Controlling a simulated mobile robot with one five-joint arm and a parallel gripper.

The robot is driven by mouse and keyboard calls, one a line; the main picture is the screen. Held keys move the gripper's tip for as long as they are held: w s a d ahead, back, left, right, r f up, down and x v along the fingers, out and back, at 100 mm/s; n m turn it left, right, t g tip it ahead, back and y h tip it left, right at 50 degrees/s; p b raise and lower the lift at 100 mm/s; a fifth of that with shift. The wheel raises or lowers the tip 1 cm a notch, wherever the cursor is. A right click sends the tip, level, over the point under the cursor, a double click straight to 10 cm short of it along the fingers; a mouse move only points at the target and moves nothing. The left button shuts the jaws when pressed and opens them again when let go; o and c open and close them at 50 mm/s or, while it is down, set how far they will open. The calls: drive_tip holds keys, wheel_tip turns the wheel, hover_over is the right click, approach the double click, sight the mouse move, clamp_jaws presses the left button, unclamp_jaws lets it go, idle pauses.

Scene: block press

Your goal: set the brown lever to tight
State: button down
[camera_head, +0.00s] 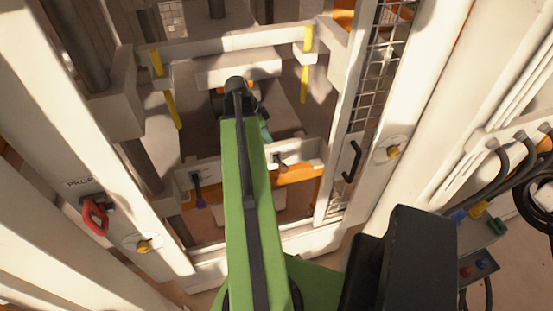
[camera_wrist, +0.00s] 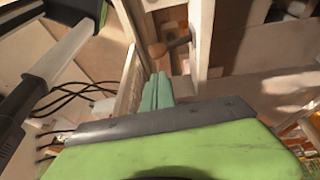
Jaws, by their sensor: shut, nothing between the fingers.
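The brown lever (camera_wrist: 159,50) shows in the wrist view as a rounded brown knob on a short dark stem, mounted on a pale upright panel. In the head view a small lever (camera_head: 280,164) on the pale crossbar, just right of my green arm, looks like the same one; its colour is hard to tell there. My gripper (camera_wrist: 157,92) has its teal fingers shut and empty. In the wrist view they are just below the knob, and a gap seems to separate them. In the head view the teal fingertips (camera_head: 266,132) show beside my arm. I cannot read any "tight" mark.
A purple-tipped lever (camera_head: 199,192) hangs on the same crossbar to the left. A red handle (camera_head: 95,216) and a yellow knob (camera_head: 144,246) are on the left post. A mesh door (camera_head: 362,110) with a black handle (camera_head: 351,160) stands right. Yellow bars (camera_head: 305,83) hang above.

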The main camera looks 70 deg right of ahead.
drive_tip(key=b, duration=1.3)
approach(282, 165)
drive_tip(key=x, duration=0.7)
drive_tip(key=shift+r, duration=0.1)
